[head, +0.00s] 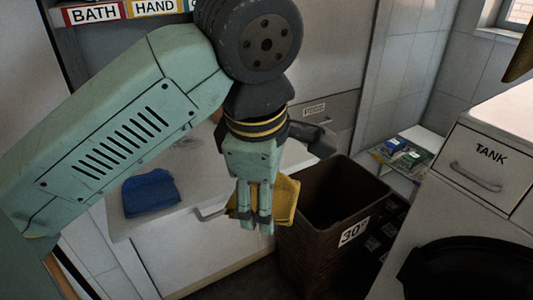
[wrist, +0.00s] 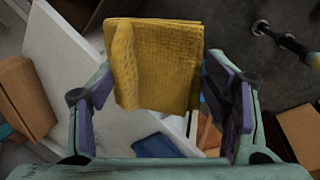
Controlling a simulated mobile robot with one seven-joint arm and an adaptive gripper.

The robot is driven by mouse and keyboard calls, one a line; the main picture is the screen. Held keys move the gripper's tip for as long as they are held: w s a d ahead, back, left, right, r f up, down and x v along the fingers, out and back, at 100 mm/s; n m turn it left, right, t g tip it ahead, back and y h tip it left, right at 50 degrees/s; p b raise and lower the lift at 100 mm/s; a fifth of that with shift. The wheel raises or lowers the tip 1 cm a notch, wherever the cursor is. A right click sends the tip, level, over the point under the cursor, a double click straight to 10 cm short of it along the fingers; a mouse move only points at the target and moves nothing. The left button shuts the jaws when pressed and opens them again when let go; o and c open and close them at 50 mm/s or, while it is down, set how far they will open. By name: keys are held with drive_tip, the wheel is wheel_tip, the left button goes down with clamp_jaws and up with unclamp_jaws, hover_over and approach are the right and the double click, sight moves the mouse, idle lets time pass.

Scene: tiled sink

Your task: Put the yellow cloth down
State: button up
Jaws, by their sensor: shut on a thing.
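The yellow cloth (head: 284,200) is folded and hangs in my gripper (head: 256,222), which is shut on it. In the head view the fingers hide part of the cloth, and it is held in the air just left of a brown woven basket (head: 318,242) marked 30°. In the wrist view the cloth (wrist: 165,65) spans the space between the fingers of my gripper (wrist: 160,95), with a fold along its left side.
A blue cloth (head: 150,192) lies on the white counter (head: 190,165) at left. The basket's top is open. At right stands a white unit with a drawer (head: 482,165) labelled TANK. Small packets (head: 400,150) lie on a low surface behind the basket.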

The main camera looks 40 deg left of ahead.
drive_tip(key=w+a+p, duration=0.1)
drive_tip(key=w+a, duration=0.2)
drive_tip(key=w+a+p, duration=0.1)
drive_tip(key=w+a, duration=0.3)
drive_tip(key=w+a+f+p, duration=0.1)
drive_tip(key=w+a+p, duration=0.1)
drive_tip(key=w+a, duration=0.1)
drive_tip(key=shift+w+a, duration=0.25)
drive_tip(key=shift+a, duration=0.45)
drive_tip(key=p+x, duration=0.1)
drive_tip(key=x, duration=0.2)
drive_tip(key=shift+s+a, duration=0.1)
drive_tip(key=shift+a, duration=0.05)
drive_tip(key=shift+f, duration=0.5)
drive_tip(key=shift+f, duration=0.2)
drive_tip(key=o, duration=1)
drive_tip(key=shift+r, duration=0.1)
drive_tip(key=shift+o, duration=0.2)
drive_tip(key=shift+r, duration=0.1)
